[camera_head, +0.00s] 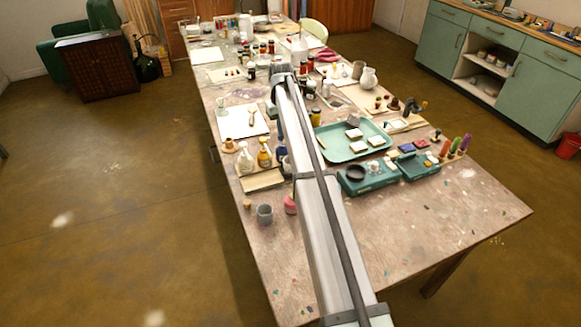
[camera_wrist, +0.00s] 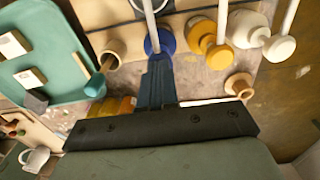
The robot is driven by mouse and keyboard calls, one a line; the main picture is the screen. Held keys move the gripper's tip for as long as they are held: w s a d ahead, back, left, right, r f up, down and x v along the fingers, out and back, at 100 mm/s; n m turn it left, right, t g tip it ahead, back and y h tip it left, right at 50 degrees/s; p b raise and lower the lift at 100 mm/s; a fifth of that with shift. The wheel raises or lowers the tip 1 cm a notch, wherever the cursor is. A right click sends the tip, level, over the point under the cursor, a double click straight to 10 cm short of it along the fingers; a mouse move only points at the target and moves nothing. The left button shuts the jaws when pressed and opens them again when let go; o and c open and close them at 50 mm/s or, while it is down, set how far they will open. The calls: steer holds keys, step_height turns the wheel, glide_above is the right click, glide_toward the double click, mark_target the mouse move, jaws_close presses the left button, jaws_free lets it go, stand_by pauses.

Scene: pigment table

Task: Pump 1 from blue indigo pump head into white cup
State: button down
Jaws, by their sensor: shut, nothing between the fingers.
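The blue indigo pump head (camera_wrist: 160,40) is at the top middle of the wrist view, with a pale rod or tube rising across it. My gripper (camera_wrist: 157,68) is shut and empty. Its dark fingertips point at the blue head and overlap its edge in the picture; I cannot tell if they touch. In the head view, the blue bottle (camera_head: 282,158) is partly hidden behind my arm, and my gripper is not clear there. A white mug (camera_wrist: 36,158) shows at lower left in the wrist view.
A yellow bottle (camera_head: 264,156) and white bottle (camera_head: 245,158) stand left of the blue one. A teal tray (camera_head: 335,151) with pale blocks lies right of my arm. A grey cup (camera_head: 265,213) stands nearer. The table's near right is mostly clear.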

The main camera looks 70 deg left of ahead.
steer(key=shift+f, duration=0.55)
steer(key=shift+r, duration=1.5)
steer(key=shift+r, duration=0.1)
step_height(320, 180, up, 6)
steer(key=shift+f, duration=0.1)
stand_by(0.5)
